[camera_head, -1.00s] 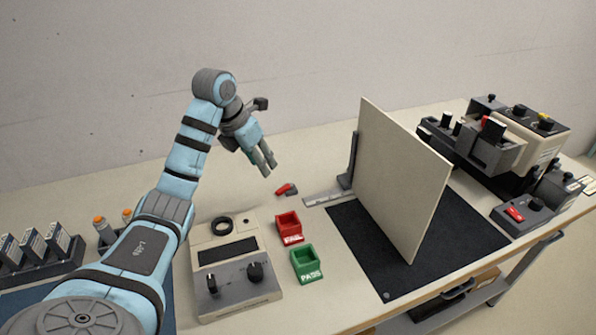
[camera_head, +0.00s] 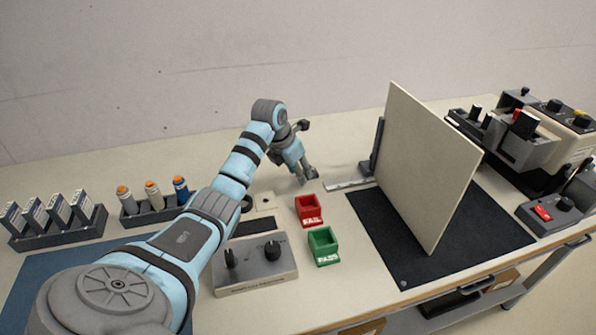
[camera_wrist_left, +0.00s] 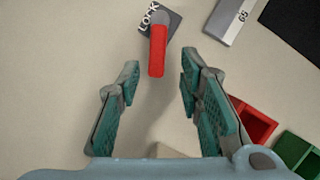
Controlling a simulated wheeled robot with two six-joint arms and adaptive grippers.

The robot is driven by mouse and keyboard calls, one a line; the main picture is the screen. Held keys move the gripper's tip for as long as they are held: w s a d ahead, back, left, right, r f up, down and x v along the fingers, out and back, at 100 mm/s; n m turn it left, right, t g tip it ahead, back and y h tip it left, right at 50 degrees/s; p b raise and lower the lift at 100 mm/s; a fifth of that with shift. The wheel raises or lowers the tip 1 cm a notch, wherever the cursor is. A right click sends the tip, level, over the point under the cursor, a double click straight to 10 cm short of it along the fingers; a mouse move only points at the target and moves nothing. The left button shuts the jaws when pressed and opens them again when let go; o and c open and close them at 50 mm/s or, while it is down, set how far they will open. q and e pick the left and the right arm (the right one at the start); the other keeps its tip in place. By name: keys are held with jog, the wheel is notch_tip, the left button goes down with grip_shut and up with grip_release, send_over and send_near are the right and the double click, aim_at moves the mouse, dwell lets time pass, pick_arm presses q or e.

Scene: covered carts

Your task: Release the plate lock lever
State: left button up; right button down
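The plate lock lever is a red handle (camera_wrist_left: 157,52) on a dark base marked LOCK (camera_wrist_left: 152,17) in the left wrist view. In the head view it is hidden behind my left gripper (camera_head: 308,178). My left gripper (camera_wrist_left: 160,62) is open and points down at the lever. The lever's free end shows between the two fingertips, nearer the right one; I cannot tell whether they are at its height. A dark grey shape at the right edge of the head view may be my right gripper (camera_head: 580,183); its fingers are not clear.
A tall beige panel (camera_head: 430,165) stands on a black mat (camera_head: 385,235) right of my left gripper. The red FAIL bin (camera_head: 308,209) and green PASS bin (camera_head: 323,246) are close in front. A grey control box (camera_head: 255,270) sits below my left forearm.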

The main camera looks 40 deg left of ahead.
pick_arm(q)
grip_shut()
jog(key=shift+a+r+m, duration=0.15)
jog(key=shift+a+m, duration=0.1)
jog(key=shift+m, duration=0.25)
jog(key=shift+w+a+m+h, duration=0.15)
jog(key=shift+a+m+h, duration=0.1)
jog(key=shift+m+h, duration=0.25)
grip_release()
jog(key=v, duration=1.1)
jog(key=shift+r, duration=0.4)
